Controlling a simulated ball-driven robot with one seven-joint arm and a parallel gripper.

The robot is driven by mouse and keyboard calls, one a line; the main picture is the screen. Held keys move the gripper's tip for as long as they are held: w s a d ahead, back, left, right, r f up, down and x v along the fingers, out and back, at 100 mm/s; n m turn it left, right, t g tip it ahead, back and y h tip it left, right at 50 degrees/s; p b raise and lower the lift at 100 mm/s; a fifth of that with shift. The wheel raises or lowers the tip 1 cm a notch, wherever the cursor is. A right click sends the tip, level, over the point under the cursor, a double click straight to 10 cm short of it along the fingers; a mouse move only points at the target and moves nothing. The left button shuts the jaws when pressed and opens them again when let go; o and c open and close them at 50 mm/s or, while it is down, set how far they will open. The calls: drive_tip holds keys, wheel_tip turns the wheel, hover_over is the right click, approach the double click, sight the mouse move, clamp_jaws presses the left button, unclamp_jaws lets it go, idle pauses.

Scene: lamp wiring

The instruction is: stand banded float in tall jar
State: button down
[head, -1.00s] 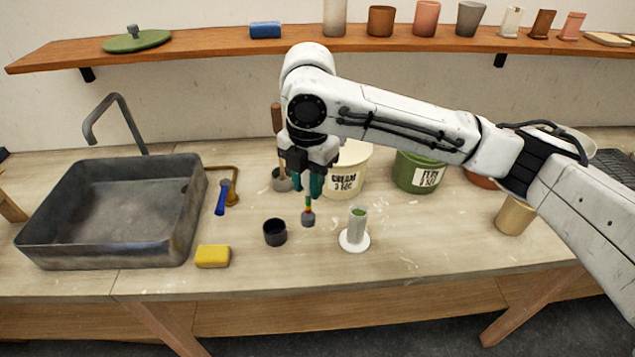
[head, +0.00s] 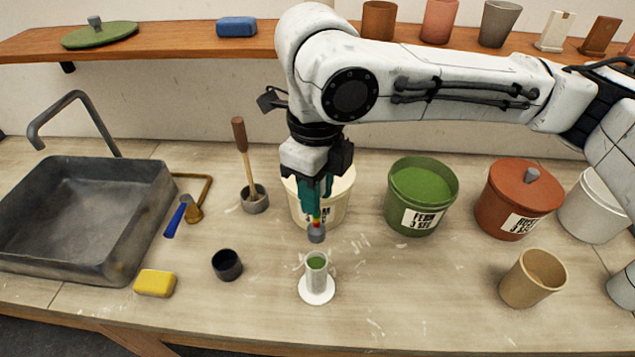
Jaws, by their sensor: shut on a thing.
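The banded float (head: 316,232) has a grey rounded bottom and a short stem with coloured bands. My gripper (head: 315,208) has teal fingers and is shut on the stem's upper part, which the fingers hide. The float hangs upright, bulb down. The tall jar (head: 316,273) is a clear narrow cylinder on a white round foot, with green showing at its top. It stands upright on the worktop. In the picture the float is just above the jar's mouth, apart from it; I cannot tell the exact depth between them.
A small black cup (head: 227,265) and a yellow sponge (head: 155,283) sit left of the jar. A cream bucket (head: 340,200) stands behind my gripper. A green bucket (head: 421,197), a lidded red-brown bucket (head: 518,199) and a tan cup (head: 532,278) stand to the right.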

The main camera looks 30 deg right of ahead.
sight(317, 227)
drive_tip(key=shift+f+b, duration=2.85)
drive_tip(key=shift+f, duration=0.2)
wheel_tip(317, 227, down, 9)
drive_tip(key=b, duration=0.5)
drive_tip(key=shift+r+b, duration=0.15)
drive_tip(key=shift+b, duration=0.25)
drive_tip(key=c, duration=0.8)
unclamp_jaws()
wheel_tip(317, 227, up, 11)
drive_tip(key=shift+f, duration=0.1)
